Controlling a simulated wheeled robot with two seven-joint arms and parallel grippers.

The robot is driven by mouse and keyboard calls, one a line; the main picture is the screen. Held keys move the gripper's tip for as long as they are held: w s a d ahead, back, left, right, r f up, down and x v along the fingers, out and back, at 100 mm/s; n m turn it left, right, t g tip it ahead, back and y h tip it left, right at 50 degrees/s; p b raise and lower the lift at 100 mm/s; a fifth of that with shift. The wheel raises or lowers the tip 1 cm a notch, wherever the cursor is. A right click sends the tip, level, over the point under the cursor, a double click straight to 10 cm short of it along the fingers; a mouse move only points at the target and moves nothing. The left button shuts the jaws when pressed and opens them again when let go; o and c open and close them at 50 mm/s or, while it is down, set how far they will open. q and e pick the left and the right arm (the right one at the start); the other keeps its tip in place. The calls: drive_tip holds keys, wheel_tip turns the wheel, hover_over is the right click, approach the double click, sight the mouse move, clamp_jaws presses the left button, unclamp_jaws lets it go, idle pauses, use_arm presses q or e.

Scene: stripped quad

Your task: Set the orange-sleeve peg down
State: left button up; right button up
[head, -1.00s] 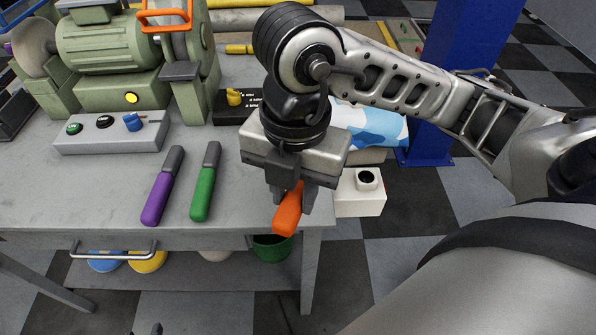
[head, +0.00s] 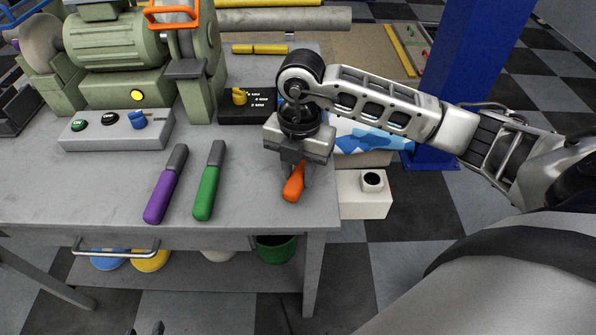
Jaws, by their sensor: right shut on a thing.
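The orange-sleeve peg (head: 293,187) is at the right end of the grey workbench top (head: 250,205), its orange end toward the front edge. My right gripper (head: 294,174) is shut on it from above and hides its other end. I cannot tell whether the peg touches the bench. A green-sleeve peg (head: 206,192) and a purple-sleeve peg (head: 161,196) lie to its left on the bench. Only the tips of my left gripper (head: 145,330) show at the bottom edge, apart, with nothing seen between them.
A green bench grinder (head: 125,50) and a grey switch box (head: 115,130) stand at the back left. A white box (head: 362,203) is beyond the bench's right edge. Bare bench lies between the green and orange pegs.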

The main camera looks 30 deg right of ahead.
drive_tip(key=shift+f, duration=0.55)
drive_tip(key=o, duration=1.1)
drive_tip(key=shift+c, duration=0.2)
drive_tip(key=shift+r, duration=0.1)
wheel_tip(320, 180, up, 12)
drive_tip(key=shift+w+d, duration=0.25)
drive_tip(key=shift+d, duration=0.05)
